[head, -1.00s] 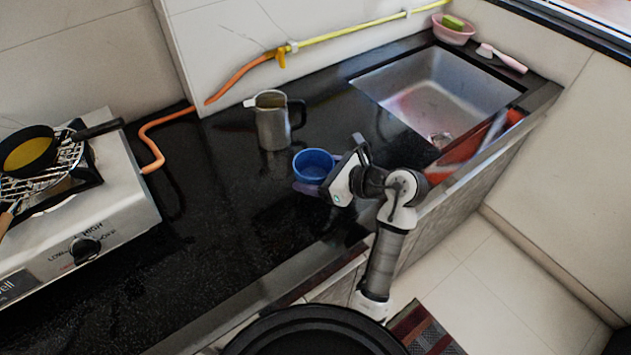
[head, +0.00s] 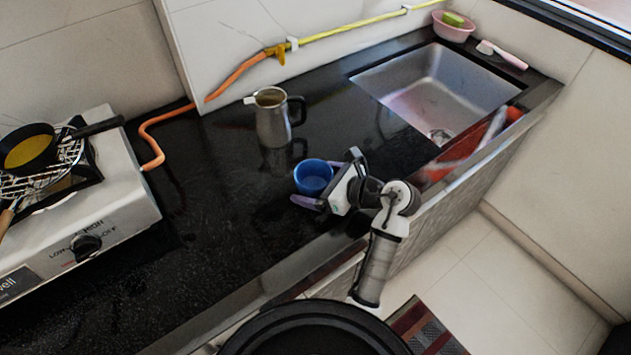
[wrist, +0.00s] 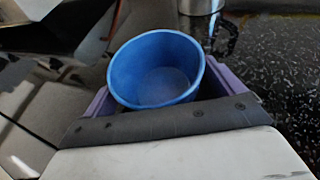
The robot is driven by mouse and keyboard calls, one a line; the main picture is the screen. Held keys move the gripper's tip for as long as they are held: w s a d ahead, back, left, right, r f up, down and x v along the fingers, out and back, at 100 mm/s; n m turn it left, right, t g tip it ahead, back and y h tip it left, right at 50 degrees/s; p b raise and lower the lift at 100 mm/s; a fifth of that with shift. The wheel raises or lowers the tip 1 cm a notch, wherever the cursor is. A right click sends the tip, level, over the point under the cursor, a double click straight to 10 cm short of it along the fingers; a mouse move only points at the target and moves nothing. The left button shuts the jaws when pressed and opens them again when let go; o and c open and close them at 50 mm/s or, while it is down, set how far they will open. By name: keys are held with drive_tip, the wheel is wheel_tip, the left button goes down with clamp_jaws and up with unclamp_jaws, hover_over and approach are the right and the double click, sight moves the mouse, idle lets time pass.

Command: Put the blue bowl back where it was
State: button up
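The blue bowl (head: 313,178) is at the counter's middle, between the metal pitcher and my arm. It looks upright in the head view; whether its base rests on the counter is hard to tell. My gripper (head: 322,182) reaches in from the right, its purple fingers on either side of the bowl. In the wrist view, the blue bowl (wrist: 157,78) is between the spread fingers of my gripper (wrist: 160,90), mouth toward the camera. The fingers look wide apart, with narrow gaps beside the bowl's lower wall. Any light contact at the rim is unclear.
A metal pitcher (head: 272,120) stands just behind the bowl. The sink (head: 440,85) is to the right, and a stove (head: 80,215) with a pan is at left. An orange hose (head: 150,135) runs along the back. Black counter left of the bowl is clear.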

drive_tip(key=shift+r+p, duration=0.2)
drive_tip(key=shift+p, duration=0.1)
drive_tip(key=b+v, duration=0.4)
drive_tip(key=v, duration=0.6)
drive_tip(key=shift+s+d, duration=0.15)
drive_tip(key=shift+d, duration=0.2)
drive_tip(key=shift+s+d+r, duration=0.35)
drive_tip(key=shift+d+r, duration=0.05)
drive_tip(key=shift+d, duration=0.1)
drive_tip(key=shift+d, duration=0.1)
